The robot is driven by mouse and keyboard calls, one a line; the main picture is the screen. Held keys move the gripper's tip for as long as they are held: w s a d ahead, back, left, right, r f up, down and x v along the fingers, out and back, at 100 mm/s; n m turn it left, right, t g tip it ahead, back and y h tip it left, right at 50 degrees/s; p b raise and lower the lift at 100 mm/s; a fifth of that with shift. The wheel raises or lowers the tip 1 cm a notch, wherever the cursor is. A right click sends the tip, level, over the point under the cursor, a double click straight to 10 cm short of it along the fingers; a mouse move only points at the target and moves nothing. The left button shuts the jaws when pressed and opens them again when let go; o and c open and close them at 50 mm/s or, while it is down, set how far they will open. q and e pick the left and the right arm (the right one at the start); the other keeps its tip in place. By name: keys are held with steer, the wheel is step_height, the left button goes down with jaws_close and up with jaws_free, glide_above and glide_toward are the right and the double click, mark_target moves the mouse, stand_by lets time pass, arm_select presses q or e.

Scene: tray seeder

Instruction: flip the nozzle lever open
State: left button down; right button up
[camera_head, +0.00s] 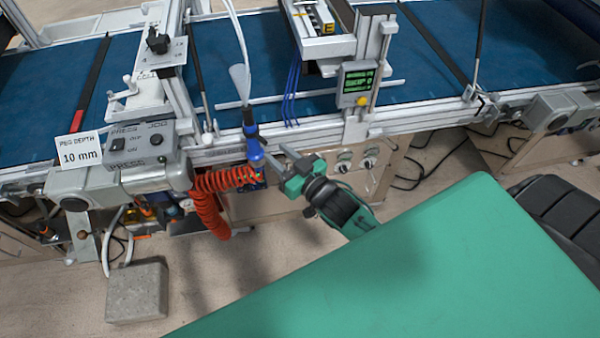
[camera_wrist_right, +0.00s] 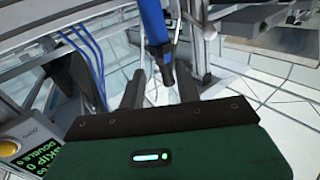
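A blue and black nozzle (camera_head: 254,148) stands at the front rail of the conveyor, with a pale cone above it in the head view. In the right wrist view its blue body (camera_wrist_right: 154,32) comes down from the top, ending in a dark part (camera_wrist_right: 166,74). I cannot clearly tell the lever from the rest of the nozzle. My right gripper (camera_head: 275,157) is just right of the nozzle, its fingers pointing toward it. In the wrist view the right fingers (camera_wrist_right: 160,92) are spread, with the dark end between or just beyond them; contact is unclear. My left gripper is not in view.
An orange coiled hose (camera_head: 208,200) hangs below the nozzle. A press control box (camera_head: 141,145) stands to the left, and a counter display (camera_head: 358,86) on a post to the right. Blue tubes (camera_head: 291,92) run behind the nozzle. A grey block (camera_head: 137,292) is on the floor.

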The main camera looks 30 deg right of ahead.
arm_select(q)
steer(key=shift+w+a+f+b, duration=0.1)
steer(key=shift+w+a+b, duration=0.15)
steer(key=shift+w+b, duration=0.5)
arm_select(e)
steer(key=v, duration=0.7)
steer(key=shift+s, duration=0.3)
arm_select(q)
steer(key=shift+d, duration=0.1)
arm_select(e)
steer(key=shift+d, duration=0.1)
